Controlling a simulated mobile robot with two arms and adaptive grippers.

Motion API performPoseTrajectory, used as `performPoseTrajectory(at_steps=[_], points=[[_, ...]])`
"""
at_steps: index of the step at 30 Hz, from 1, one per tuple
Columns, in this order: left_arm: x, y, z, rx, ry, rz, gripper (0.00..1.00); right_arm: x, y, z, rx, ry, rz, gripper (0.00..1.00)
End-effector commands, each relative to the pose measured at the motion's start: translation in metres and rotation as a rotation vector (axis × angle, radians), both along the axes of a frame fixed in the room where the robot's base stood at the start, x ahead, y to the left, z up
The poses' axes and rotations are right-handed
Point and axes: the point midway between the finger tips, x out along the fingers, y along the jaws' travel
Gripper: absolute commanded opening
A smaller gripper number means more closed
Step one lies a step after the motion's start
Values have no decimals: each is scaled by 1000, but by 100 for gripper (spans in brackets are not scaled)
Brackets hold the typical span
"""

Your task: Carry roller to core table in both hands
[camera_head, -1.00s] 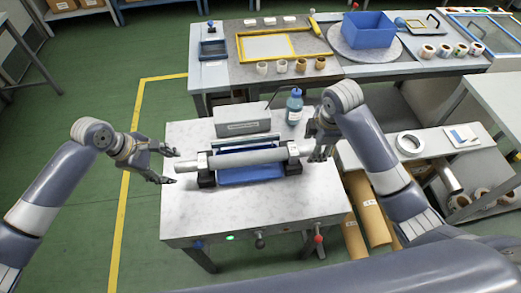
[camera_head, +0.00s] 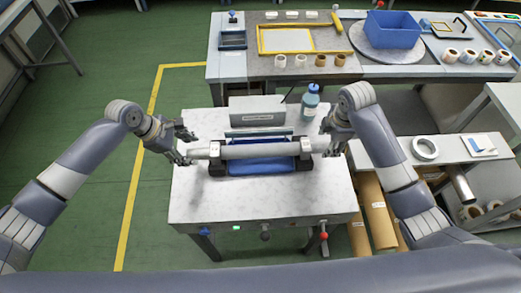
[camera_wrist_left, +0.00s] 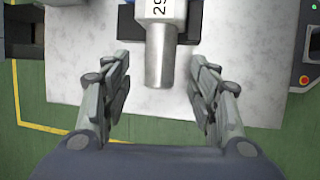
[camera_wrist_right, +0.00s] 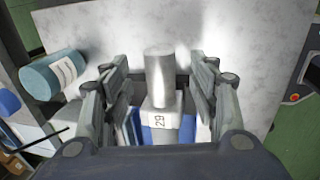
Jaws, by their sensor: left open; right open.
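The roller (camera_head: 255,151) is a grey cylinder lying level across two dark supports on a marble-topped table (camera_head: 300,204). It has bare metal ends and a "29" label, seen in the left wrist view (camera_wrist_left: 160,40) and the right wrist view (camera_wrist_right: 160,85). My left gripper (camera_head: 184,146) is open at the roller's left end, its fingers on either side of the metal end and apart from it. My right gripper (camera_head: 333,146) is open at the right end, with the metal end between its fingers. The core table cannot be told for certain among the tables.
A grey box (camera_head: 257,111) and a blue-capped bottle (camera_head: 310,102) stand behind the roller. A blue tray (camera_head: 262,166) lies under it. A white side table (camera_head: 455,150) with a tape ring (camera_head: 424,149) is at right. A long bench with a blue bin (camera_head: 393,28) stands behind.

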Motion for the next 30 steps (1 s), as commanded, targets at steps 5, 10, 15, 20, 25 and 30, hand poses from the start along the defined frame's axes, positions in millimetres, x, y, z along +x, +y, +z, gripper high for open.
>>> performPoseTrajectory(at_steps=[5,10,15,20,25,30], points=[[5,-11,-25,-1,0,0,54,5,0,-28,0,3,-1,54],[8,-17,-38,0,-1,0,54,8,0,-42,1,0,-1,54],[9,-18,-42,0,-2,0,54,9,0,-46,0,0,0,54],[9,-18,-42,0,-2,0,54,9,0,-46,0,0,0,54],[9,-18,-42,0,-2,0,25,9,0,-46,0,-1,0,25],[9,-18,-42,0,-2,0,0,9,0,-46,0,-1,0,0]])
